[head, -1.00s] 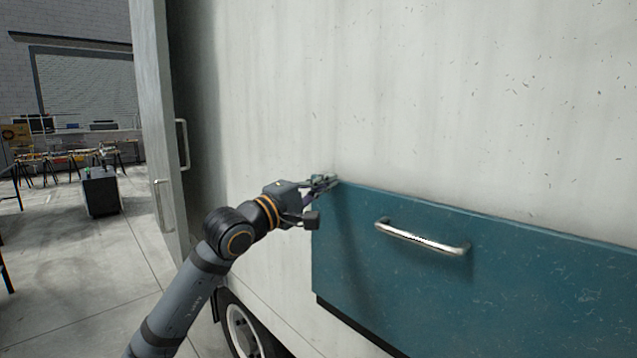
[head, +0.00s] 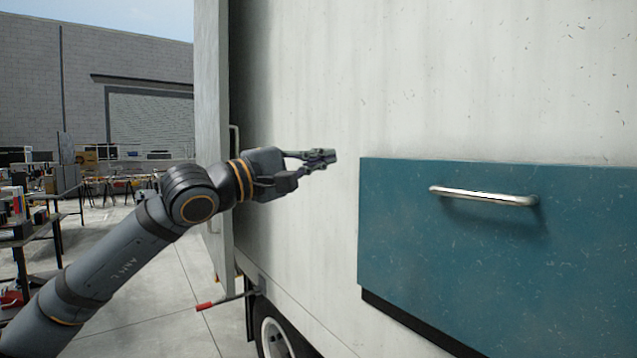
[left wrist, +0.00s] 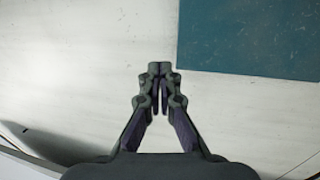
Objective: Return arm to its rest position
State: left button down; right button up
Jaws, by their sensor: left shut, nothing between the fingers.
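My left gripper (head: 328,156) is shut and empty in the head view. It is in front of the white truck wall (head: 440,75), to the left of the teal box panel (head: 440,245) and apart from it. In the left wrist view, the shut fingertips (left wrist: 160,72) meet in the middle, with the teal panel (left wrist: 250,40) beyond at upper right and the white wall (left wrist: 80,60) around. My left arm reaches in from the lower left. My right gripper is in neither view.
The teal panel carries a metal bar handle (head: 485,196). An open truck door (head: 212,130) stands behind my arm. A red-ended lever (head: 205,305) sticks out below, near a wheel (head: 275,335). Tables with clutter (head: 35,225) stand at the far left.

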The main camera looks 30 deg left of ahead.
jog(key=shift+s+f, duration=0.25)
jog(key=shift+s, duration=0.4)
